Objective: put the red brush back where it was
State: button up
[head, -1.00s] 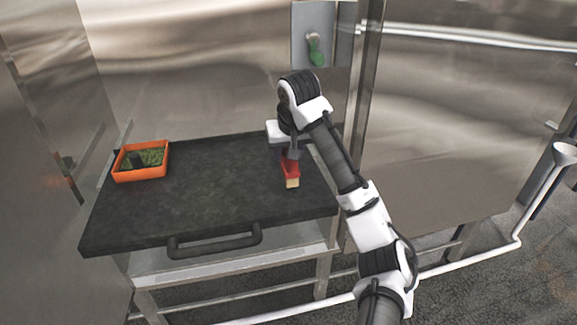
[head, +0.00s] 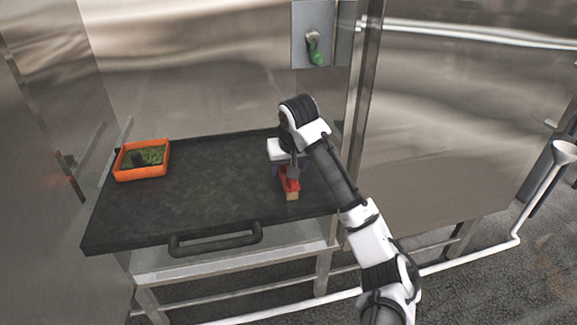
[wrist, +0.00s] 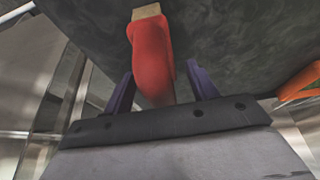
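The red brush (head: 290,183), with a pale tan end, is at the right part of the dark tabletop (head: 205,200), below my gripper. It appears to rest on the surface. In the wrist view the brush (wrist: 152,55) points away from me, its tan end farthest, and its near part lies between my two purple fingers. My gripper (wrist: 160,82) is open around the brush, with gaps visible on both sides. In the head view my gripper (head: 289,168) is low over the right of the table, and its fingers are partly hidden by the wrist.
An orange tray (head: 164,165) with green contents and a dark object stands at the table's left. A black handle (head: 215,243) runs along the front edge. A metal wall rises behind, with a green-handled switch (head: 316,52). The middle of the table is clear.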

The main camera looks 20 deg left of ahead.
jog(key=v, duration=1.2)
jog(key=shift+r+b, duration=0.15)
jog(key=shift+b, duration=0.2)
jog(key=shift+a, duration=0.15)
